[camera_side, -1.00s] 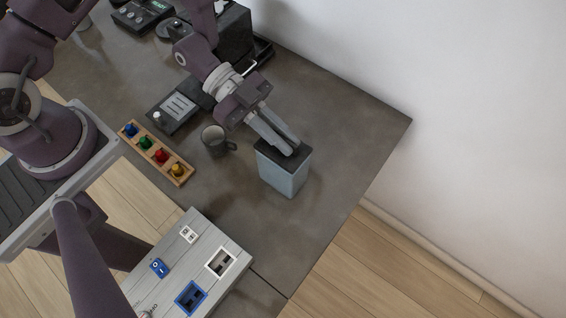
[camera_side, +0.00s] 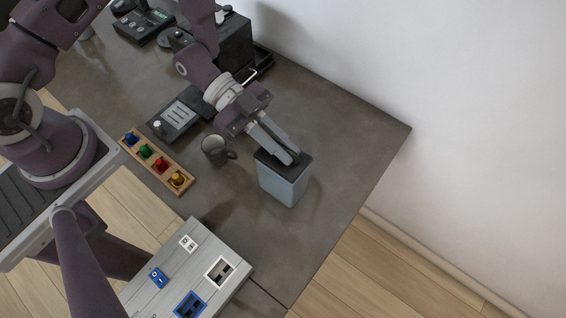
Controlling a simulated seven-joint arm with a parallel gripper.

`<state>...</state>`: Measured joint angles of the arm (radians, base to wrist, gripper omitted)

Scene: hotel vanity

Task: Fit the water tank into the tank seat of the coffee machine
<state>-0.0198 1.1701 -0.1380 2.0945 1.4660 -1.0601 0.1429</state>
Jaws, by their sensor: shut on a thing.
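The water tank (camera_side: 284,184) is a light blue, see-through box with a dark lid, upright near the right part of the counter. My gripper (camera_side: 291,159) reaches down from the upper left and is shut on the tank at its lid. The exact grip point is hidden by the fingers. I cannot tell whether the tank's base touches the counter. The coffee machine (camera_side: 236,42) is a black box at the back by the wall, partly hidden behind my arm. A dark ledge (camera_side: 264,60) shows at its right side; I cannot tell whether this is the tank seat.
A dark mug (camera_side: 214,151) stands left of the tank. A wooden rack (camera_side: 157,163) with several coloured knobs and a flat grey device (camera_side: 178,118) lie further left. A switch panel (camera_side: 190,270) is at the front. The counter (camera_side: 345,130) right of the tank is clear.

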